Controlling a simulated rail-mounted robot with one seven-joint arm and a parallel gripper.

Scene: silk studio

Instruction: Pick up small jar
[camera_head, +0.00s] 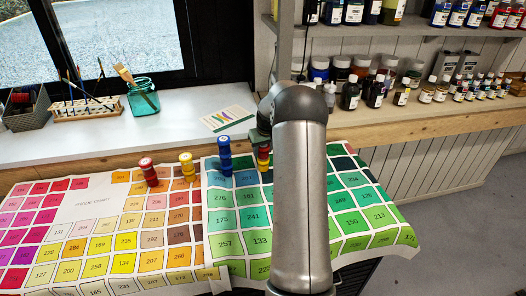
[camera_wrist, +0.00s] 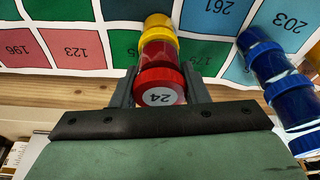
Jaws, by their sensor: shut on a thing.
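A small red jar (camera_wrist: 160,86) with a white lid label reading 24 sits between the two fingers of my gripper (camera_wrist: 160,90) in the wrist view. My gripper is shut on this red jar. A yellow jar (camera_wrist: 158,24) shows just beyond it, in line with it; I cannot tell whether the two touch. In the head view the red jar (camera_head: 263,152) appears under my gripper (camera_head: 262,143), partly hidden by my arm, above the green colour chart.
A blue jar stack (camera_head: 225,157) stands close to the left of my gripper, and it also shows in the wrist view (camera_wrist: 270,65). Yellow (camera_head: 188,167) and red (camera_head: 148,172) stacks stand farther left on the colour charts (camera_head: 85,215). Shelves with bottles (camera_head: 375,92) are behind.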

